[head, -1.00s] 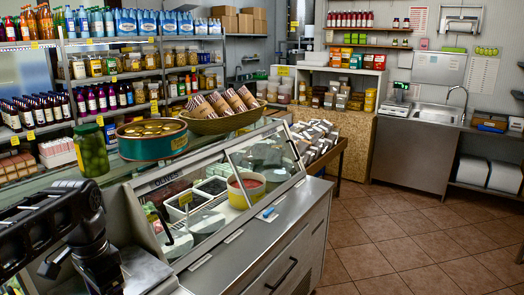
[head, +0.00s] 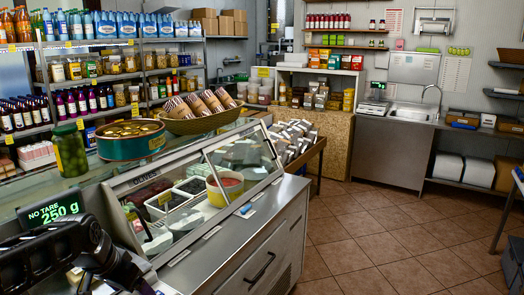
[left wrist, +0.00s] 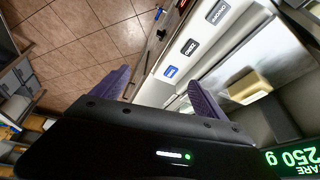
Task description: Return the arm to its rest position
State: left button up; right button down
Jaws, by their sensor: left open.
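My left arm shows as black links at the lower left of the head view, low in front of the glass counter. The gripper tips cannot be made out there. In the left wrist view my left gripper (left wrist: 157,93) has its two purple fingers spread apart with nothing between them. Floor tiles and the counter edge show beyond them. My right gripper is in neither view.
A lit scale display (head: 54,213) reads "NO TARE 250 g". A pale yellow block (left wrist: 238,86) lies on a grey surface near it. A green jar (head: 70,150), a round tin (head: 130,146) and a basket (head: 203,124) stand on the counter. The tiled floor (head: 385,235) at right is open.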

pick_arm(q)
jog(key=d+f+n+h, duration=0.1)
jog(key=d+f, duration=0.4)
jog(key=f, duration=0.3)
jog(key=s+d+f+n+h, duration=0.1)
jog(key=d+f+n, duration=0.1)
jog(key=d+f, duration=0.55)
jog(key=d+f+n, duration=0.1)
jog(key=d+f, duration=0.3)
jog(key=f, duration=0.6)
jog(key=s+d+f+g, duration=0.1)
jog(key=s+d+f, duration=0.2)
jog(key=s, duration=0.4)
jog(key=s+d+f+g+h, duration=0.1)
jog(key=s+d+f, duration=0.2)
jog(key=s+f, duration=0.3)
jog(key=s+d+f+g, duration=0.2)
jog(key=s+d+f, duration=0.2)
jog(key=s, duration=0.5)
jog(key=shift+s+f, duration=0.4)
